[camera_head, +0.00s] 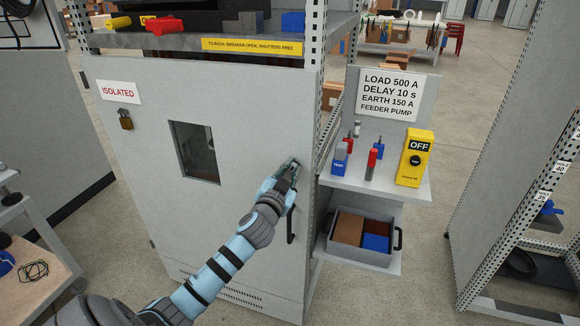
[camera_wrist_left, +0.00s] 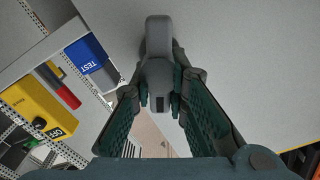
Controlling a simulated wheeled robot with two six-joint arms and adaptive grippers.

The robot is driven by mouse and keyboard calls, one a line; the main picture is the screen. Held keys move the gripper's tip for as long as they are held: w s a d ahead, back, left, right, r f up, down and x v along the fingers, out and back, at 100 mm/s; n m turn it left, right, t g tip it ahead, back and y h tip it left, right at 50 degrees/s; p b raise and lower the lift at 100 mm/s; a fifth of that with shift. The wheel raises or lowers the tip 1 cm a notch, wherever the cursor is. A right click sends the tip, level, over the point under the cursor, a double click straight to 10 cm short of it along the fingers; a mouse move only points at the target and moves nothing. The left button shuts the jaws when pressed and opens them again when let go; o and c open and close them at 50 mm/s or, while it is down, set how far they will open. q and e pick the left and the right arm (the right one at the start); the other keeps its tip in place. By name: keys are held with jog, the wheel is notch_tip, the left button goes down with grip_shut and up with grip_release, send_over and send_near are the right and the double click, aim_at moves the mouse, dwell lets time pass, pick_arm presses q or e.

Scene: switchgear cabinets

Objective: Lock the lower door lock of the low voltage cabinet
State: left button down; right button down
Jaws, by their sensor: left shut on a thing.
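The low voltage cabinet door (camera_head: 245,215) is a grey panel that looks closed, with a small window and an "ISOLATED" label. My left gripper (camera_head: 290,172) is at the upper right part of the door, near its right edge. In the left wrist view, my left gripper (camera_wrist_left: 160,95) is shut on a grey lock handle (camera_wrist_left: 158,45), with a finger on each side. The handle has a rounded far end and a small dark slot. The gripper hides it in the head view. A dark vertical bar handle (camera_head: 290,226) is just below the gripper. My right gripper is not in view.
A side shelf (camera_head: 410,188) right of the door holds a yellow OFF box (camera_head: 415,158) and red and blue tools. A grey bin (camera_head: 362,236) sits below it.

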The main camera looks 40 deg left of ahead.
pick_arm(q)
jog(key=m+p, duration=0.1)
jog(key=m, duration=0.2)
jog(key=m+p, duration=0.1)
jog(key=m, duration=0.2)
jog(key=shift+d+f, duration=0.15)
jog(key=shift+d, duration=0.05)
jog(key=m, duration=0.2)
jog(key=m+p, duration=0.1)
jog(key=m, duration=0.1)
jog(key=shift+w+d+f, duration=0.1)
jog(key=shift+f, duration=0.1)
jog(key=shift+f+m+p, duration=0.2)
jog(key=shift+m+p, duration=0.4)
jog(key=shift+m, duration=0.8)
jog(key=c, duration=1.6)
grip_release()
jog(key=shift+o, duration=0.2)
jog(key=v, duration=1.2)
